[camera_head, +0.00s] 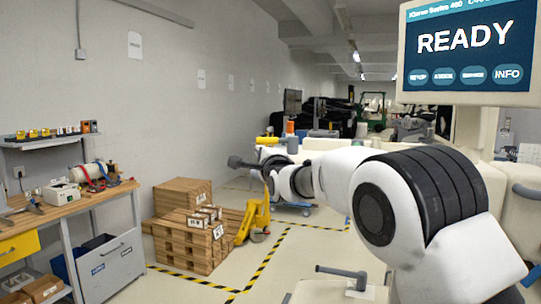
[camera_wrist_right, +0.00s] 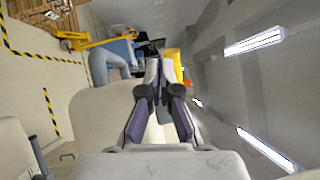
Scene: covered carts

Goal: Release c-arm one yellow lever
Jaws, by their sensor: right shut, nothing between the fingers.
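My right gripper (camera_head: 243,162) reaches in from the right in the head view, at the end of my white and black arm. In the right wrist view its two fingers (camera_wrist_right: 159,72) are together with nothing held. A yellow part (camera_wrist_right: 174,62) shows just beyond and right of the fingertips there; I cannot tell whether it is the lever or whether they touch. In the head view a small yellow part (camera_head: 267,140) sits beside an orange cylinder (camera_head: 290,128) above my wrist. The cream C-arm machine (camera_head: 500,190) carries a screen (camera_head: 466,50) reading READY. My left gripper is out of view.
A grey handle (camera_head: 342,272) stands on a cream surface at bottom centre. A curved blue-grey handle (camera_wrist_right: 108,62) is left of the fingers in the wrist view. Stacked pallets (camera_head: 190,240), a yellow pallet jack (camera_head: 250,222) and a workbench (camera_head: 70,215) stand left. Striped floor lies between.

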